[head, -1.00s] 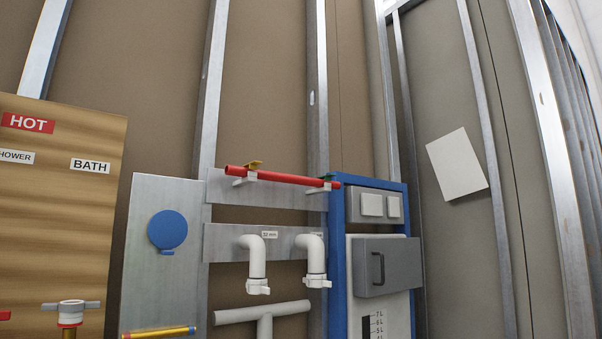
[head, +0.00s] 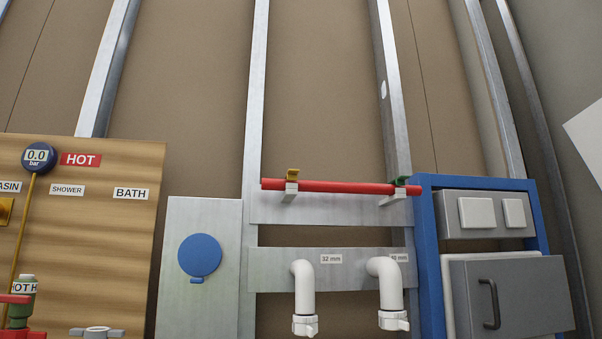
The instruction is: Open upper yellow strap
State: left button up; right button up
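The yellow strap (head: 292,174) is a small yellow piece on top of a pale clip (head: 291,189) at the left end of a red horizontal pipe (head: 340,187). It is too small to tell whether the strap is latched or raised. A green strap (head: 401,181) sits on a second clip near the pipe's right end. The pipe runs along a grey metal crosspiece (head: 325,211). Neither of my grippers shows in the head view.
Two white bent pipes (head: 304,290) (head: 389,290) stand below. A blue-framed unit (head: 430,250) with a grey handled box (head: 525,295) is on the right. A grey panel with a blue disc (head: 200,256) and a wooden board (head: 90,230) with labels and valves are left.

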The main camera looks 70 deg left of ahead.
aim_at(292, 174)
jog(key=z, duration=0.35)
jog(key=i, duration=0.2)
jog(key=u, duration=2.7)
jog(key=k, duration=0.6)
jog(key=u, duration=0.25)
jog(key=i, duration=0.6)
jog(key=z, duration=0.2)
jog(key=k, duration=0.5)
jog(key=u, duration=0.15)
jog(key=i, duration=0.15)
